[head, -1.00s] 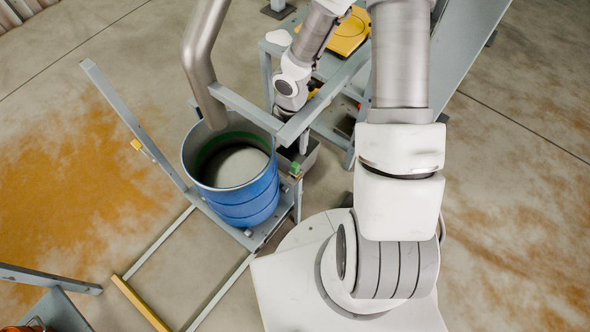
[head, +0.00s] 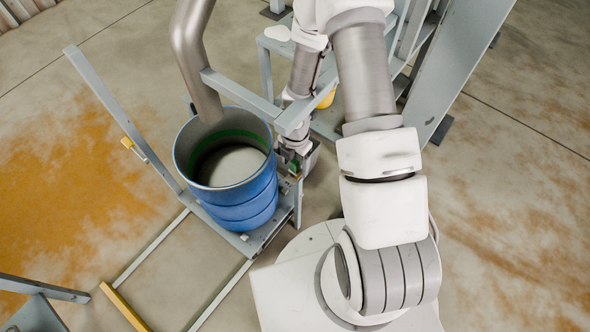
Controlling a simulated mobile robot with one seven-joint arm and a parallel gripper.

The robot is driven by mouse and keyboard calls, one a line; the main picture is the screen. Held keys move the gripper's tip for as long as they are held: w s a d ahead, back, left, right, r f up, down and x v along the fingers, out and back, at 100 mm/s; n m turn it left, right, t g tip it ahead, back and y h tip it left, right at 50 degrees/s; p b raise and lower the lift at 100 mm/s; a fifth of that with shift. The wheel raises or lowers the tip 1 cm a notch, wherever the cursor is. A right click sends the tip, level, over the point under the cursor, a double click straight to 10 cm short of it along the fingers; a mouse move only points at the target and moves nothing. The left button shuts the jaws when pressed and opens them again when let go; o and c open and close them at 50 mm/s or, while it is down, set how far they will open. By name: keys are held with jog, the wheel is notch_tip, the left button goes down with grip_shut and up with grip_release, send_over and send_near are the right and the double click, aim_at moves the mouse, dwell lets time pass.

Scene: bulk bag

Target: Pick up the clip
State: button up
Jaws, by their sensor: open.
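I cannot make out the clip for certain. My gripper (head: 298,160) is at the end of my arm, just right of the blue drum and behind the grey frame bar. It is open, but its fingers are small and partly hidden, and I see nothing held in it. A small green piece (head: 294,168) shows right beside the gripper at the drum stand's corner. I cannot tell whether the two touch.
The open blue drum (head: 262,200), with pale contents, stands on a grey frame. A thick metal pipe (head: 192,55) hangs above it. A grey rack (head: 445,75) stands behind my arm. A yellow bar (head: 124,307) lies front left. Floor at right is clear.

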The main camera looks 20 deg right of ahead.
notch_tip(320, 180, down, 2)
jog(key=shift+f+b, duration=0.2)
jog(key=shift+b, duration=0.15)
jog(key=shift+r, duration=0.1)
grip_shut()
jog(key=shift+r, duration=0.1)
jog(key=shift+r+p, duration=0.55)
jog(key=shift+r, duration=0.1)
jog(key=r, duration=0.1)
jog(key=r+p, duration=0.1)
jog(key=a+r+p, duration=0.1)
jog(key=shift+w+r, duration=0.25)
jog(key=shift+r, duration=0.05)
jog(key=w+a+r+p, duration=0.3)
jog(key=a+r, duration=0.3)
jog(key=a, duration=0.3)
jog(key=shift+w+a, duration=0.3)
jog(key=shift+w, duration=0.45)
